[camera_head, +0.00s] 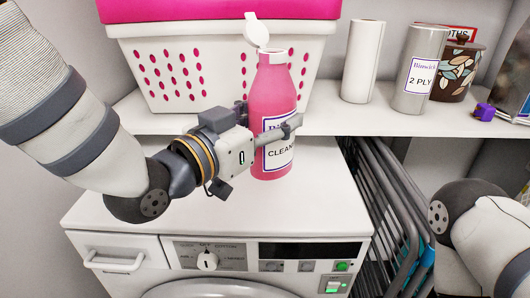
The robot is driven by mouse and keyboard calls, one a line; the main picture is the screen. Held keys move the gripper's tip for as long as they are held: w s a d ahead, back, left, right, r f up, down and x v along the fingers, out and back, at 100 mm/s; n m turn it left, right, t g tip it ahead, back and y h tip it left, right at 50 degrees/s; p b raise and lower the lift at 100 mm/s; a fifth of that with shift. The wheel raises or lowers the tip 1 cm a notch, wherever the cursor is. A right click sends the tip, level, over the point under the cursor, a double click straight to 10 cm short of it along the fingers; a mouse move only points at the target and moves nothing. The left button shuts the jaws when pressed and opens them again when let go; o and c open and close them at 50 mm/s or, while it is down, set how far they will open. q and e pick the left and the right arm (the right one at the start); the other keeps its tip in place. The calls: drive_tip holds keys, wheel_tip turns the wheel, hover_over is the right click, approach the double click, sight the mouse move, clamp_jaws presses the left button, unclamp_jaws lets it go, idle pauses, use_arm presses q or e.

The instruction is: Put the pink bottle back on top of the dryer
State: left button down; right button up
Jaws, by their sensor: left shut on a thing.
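The pink bottle (272,97) has a white flip cap, standing open, and a label reading "CLEAN". It is upright. My left gripper (275,130) is shut on its middle, with a finger across the label. The bottle's base overlaps the white top of the dryer (310,212) in the head view; I cannot tell whether it touches. The dryer's control panel faces the front. My right arm shows at the right edge, but its gripper is out of view.
A shelf (400,120) runs behind the dryer top. It holds a white basket (185,75) with pink holes, paper rolls (362,60) and a patterned pot (457,72). A folded grey rack (385,215) stands right of the dryer. The dryer top is otherwise clear.

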use_arm(q)
drive_tip(key=w+f, duration=0.2)
drive_tip(key=f, duration=0.1)
drive_tip(key=w+f+b, duration=0.1)
drive_tip(key=shift+w+a+f, duration=0.2)
drive_tip(key=shift+w+f, duration=0.05)
drive_tip(key=shift+f, duration=0.05)
wheel_tip(320, 180, down, 3)
drive_tip(key=shift+w+f, duration=0.1)
use_arm(e)
drive_tip(key=shift+s+f+g, duration=0.4)
drive_tip(key=shift+s+f, duration=0.6)
drive_tip(key=shift+f, duration=0.05)
use_arm(q)
drive_tip(key=c, duration=0.6)
unclamp_jaws()
drive_tip(key=shift+f, duration=0.2)
drive_tip(key=shift+c, duration=0.2)
